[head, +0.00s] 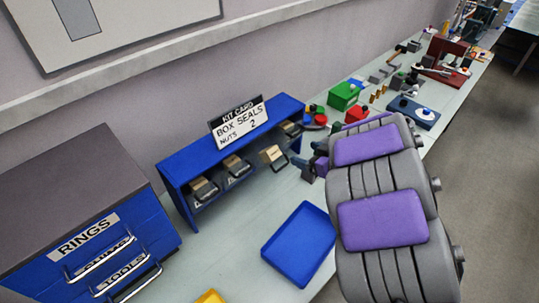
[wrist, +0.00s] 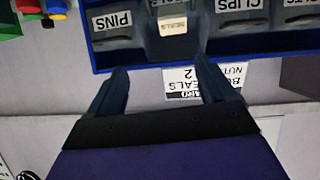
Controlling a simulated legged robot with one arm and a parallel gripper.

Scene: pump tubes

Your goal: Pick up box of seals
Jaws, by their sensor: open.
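The tan box (head: 271,155) at the shelf's front in the head view appears to be the same one. My gripper (wrist: 162,68) is open and empty, its two fingers apart and pointing toward the shelf. The box lies beyond the fingertips, roughly in line with the gap. In the head view my gripper (head: 312,165) is right of the box, partly hidden by my arm.
A kit card (head: 238,122) reading BOX SEALS, NUTS 2 stands on the shelf. A blue tray (head: 300,245) lies on the bench in front. A blue drawer cabinet (head: 90,245) stands left. A green bin (head: 343,96) and a red bin (head: 356,114) are behind my arm.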

